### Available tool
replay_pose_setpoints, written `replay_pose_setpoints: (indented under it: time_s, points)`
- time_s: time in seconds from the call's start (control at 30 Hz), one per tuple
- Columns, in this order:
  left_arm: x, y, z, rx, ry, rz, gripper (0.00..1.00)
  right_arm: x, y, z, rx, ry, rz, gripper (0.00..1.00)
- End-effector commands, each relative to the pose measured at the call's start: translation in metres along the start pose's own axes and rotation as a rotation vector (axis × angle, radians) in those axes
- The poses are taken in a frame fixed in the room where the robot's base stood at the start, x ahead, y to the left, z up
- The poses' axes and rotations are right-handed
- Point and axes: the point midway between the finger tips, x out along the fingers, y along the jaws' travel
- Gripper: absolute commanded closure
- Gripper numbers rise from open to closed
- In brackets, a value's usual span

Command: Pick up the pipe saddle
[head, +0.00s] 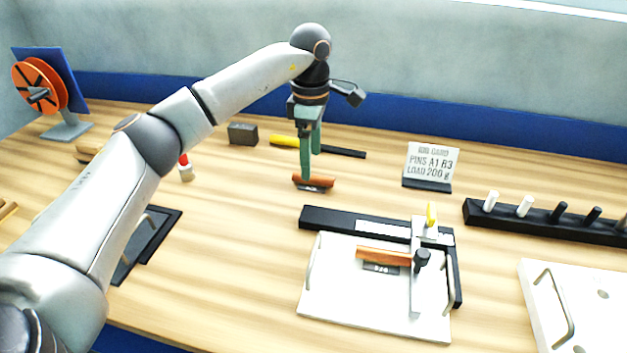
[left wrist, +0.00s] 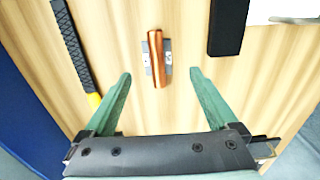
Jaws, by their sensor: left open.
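The pipe saddle appears to be the copper-brown rounded piece (head: 318,181) on a small flat plate, lying on the wooden table under my left gripper. In the left wrist view the copper piece (left wrist: 157,60) has grey plate ends showing on both sides. My left gripper (head: 309,168) points down above it, with green fingers apart and nothing between them. In the left wrist view the saddle lies just ahead of the gap between the fingertips (left wrist: 160,75). A similar copper piece (head: 380,256) lies on the white board of the fixture. My right gripper is not in view.
A white board fixture (head: 335,300) with a black bar stands in front. A sign (head: 431,164), a black pin rack (head: 540,219), a yellow-handled file (head: 285,141), a dark block (head: 243,133) and an orange spool (head: 38,88) stand around. Bare table surrounds the saddle.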

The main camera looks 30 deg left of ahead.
Motion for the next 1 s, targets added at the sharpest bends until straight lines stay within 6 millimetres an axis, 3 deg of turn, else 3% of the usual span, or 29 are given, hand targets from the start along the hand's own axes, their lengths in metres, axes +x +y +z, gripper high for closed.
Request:
replay_pose_setpoints:
  time_s: [0.4, 1.0]
  points:
    - [0.05, 0.003, 0.003, -0.001, 0.001, -0.001, 0.07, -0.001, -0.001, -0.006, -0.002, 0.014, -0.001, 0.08]
    - [0.053, 0.003, 0.003, 0.0, 0.001, 0.0, 0.07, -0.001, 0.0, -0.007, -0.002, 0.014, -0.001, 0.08]
